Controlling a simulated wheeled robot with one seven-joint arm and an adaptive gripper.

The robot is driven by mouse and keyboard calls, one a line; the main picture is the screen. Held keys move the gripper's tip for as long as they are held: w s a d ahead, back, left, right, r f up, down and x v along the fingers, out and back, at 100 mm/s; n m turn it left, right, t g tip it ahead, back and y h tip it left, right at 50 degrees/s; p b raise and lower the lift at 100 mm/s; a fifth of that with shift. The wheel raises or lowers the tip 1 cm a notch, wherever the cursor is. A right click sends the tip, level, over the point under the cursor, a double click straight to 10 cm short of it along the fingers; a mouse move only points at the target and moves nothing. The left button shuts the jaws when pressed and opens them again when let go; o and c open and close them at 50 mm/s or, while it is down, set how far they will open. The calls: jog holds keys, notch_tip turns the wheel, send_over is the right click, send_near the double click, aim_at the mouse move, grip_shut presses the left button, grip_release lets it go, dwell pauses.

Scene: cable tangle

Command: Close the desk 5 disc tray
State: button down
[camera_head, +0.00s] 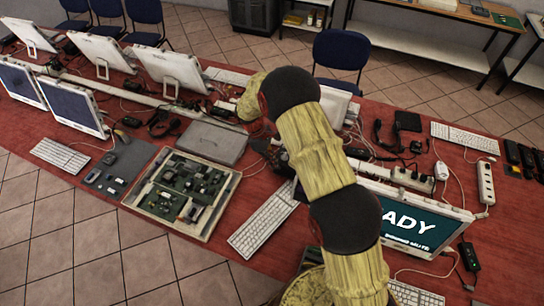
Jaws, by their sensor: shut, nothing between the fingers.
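My gripper (261,147) looks to be the dark shape at the left edge of my yellow-sleeved arm, mostly hidden behind the arm. It is shut and empty. It appears just right of a flat grey closed case (203,141) on the red table; I cannot tell whether they touch. No disc tray can be made out clearly, and no desk number is readable. A white-framed screen (420,223) with letters "ADY" stands right of my arm, partly hidden by it.
An open box of green circuit boards (184,194) lies left of a white keyboard (264,219). Power strips (392,174), cables and several screens crowd the red table (120,205). A blue chair (341,52) stands behind it. Tiled floor (70,255) is clear in front.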

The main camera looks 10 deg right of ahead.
jog(key=s+d+f+p, duration=0.1)
jog(key=s+d+f, duration=0.2)
jog(key=d+f, duration=0.1)
jog(key=shift+d, duration=0.3)
jog(key=s+d, duration=0.2)
jog(key=d, duration=0.1)
jog(key=s+d, duration=0.3)
jog(key=d, duration=0.1)
jog(key=s+d, duration=0.2)
jog(key=d, duration=0.2)
jog(key=shift+s+d+r, duration=0.1)
jog(key=shift+s+d, duration=0.1)
jog(key=shift+s, duration=0.15)
jog(key=shift+a, duration=0.1)
